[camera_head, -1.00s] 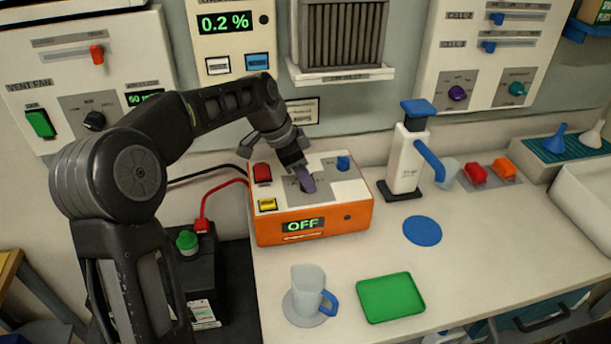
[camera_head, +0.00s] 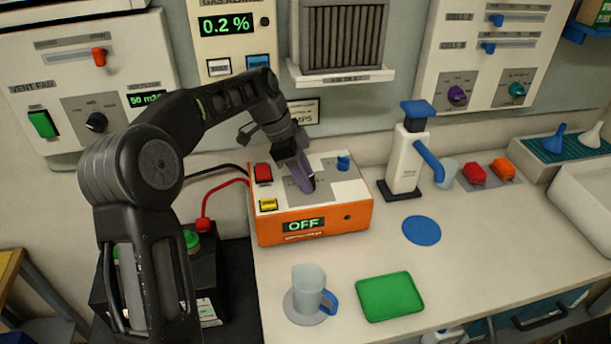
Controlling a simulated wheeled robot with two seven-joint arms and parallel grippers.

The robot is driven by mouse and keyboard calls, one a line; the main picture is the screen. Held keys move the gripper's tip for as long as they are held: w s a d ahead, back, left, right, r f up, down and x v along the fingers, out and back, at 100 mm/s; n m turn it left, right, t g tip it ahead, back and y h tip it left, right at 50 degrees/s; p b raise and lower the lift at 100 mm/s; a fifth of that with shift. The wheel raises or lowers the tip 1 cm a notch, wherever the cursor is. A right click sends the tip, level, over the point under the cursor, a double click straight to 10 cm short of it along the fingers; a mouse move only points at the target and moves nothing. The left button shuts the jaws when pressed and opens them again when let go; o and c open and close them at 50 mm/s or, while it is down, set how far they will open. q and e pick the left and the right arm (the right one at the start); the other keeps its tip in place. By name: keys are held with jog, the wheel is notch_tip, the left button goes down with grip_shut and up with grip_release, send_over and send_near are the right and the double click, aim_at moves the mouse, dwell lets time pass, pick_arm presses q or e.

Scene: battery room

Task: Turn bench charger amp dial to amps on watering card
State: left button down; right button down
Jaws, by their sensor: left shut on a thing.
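The bench charger (camera_head: 330,225) is an orange box with a pale top on the bench, and its front display reads OFF. A purple dial (camera_head: 304,182) stands on a grey plate on its top. My left gripper (camera_head: 300,170) reaches down from above and is shut on the purple dial, hiding part of it and its markings. A card (camera_head: 304,112) on the wall behind, ending in "MPS", is partly hidden by my left arm. My right gripper is out of view.
A black battery (camera_head: 205,270) with a red clamp and lead stands left of the bench. A white dispenser (camera_head: 407,160) stands to the right.

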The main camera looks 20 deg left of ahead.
pick_arm(q)
jog(key=c, duration=1)
grip_release()
jog(key=v, duration=0.7)
jog(key=shift+a+r+p, duration=0.2)
jog(key=shift+r+p, duration=0.1)
jog(key=shift+p, duration=0.05)
